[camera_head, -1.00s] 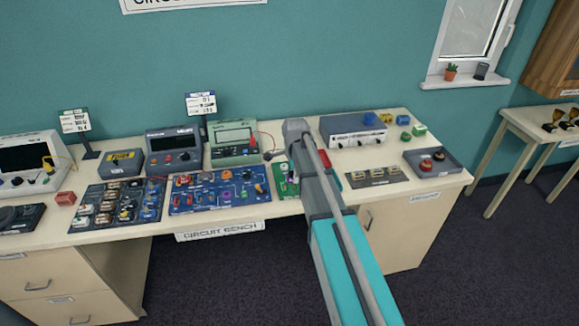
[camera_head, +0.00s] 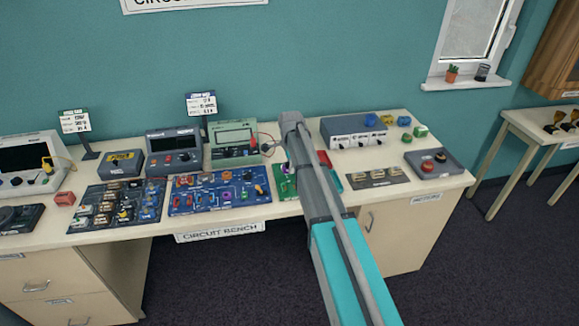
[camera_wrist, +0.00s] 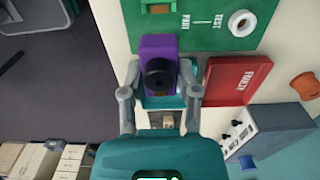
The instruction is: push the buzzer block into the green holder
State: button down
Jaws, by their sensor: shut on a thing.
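The buzzer block is purple with a black round buzzer on top (camera_wrist: 148,48). It shows in the wrist view between the fingers of my gripper (camera_wrist: 160,78), which is shut on it. The block is over or beside the near edge of a green board (camera_wrist: 205,38); I cannot tell whether it touches the board. A green holder (camera_wrist: 144,7) with an orange-brown part shows at the top edge of the wrist view, partly cut off, a short gap ahead of the block. In the head view my arm hides the block and much of the green board (camera_head: 285,187).
A red tray (camera_wrist: 238,80) lies just right of the gripper. A grey instrument box (camera_wrist: 275,130), a white ring (camera_wrist: 242,22) and an orange spool (camera_wrist: 305,86) are farther right. A blue component board (camera_head: 215,203) lies left of the green board on the bench.

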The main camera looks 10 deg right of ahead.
aim_at(291, 187)
jog(key=shift+f+b, duration=3.45)
jog(key=shift+f, duration=0.15)
jog(key=shift+f+b, duration=0.7)
dwell(0.5)
jog(key=shift+c, duration=1.3)
grip_release()
jog(key=shift+o, duration=1.3)
jog(key=shift+r, duration=0.15)
jog(key=shift+r+p, duration=3.9)
jog(key=shift+p, duration=0.15)
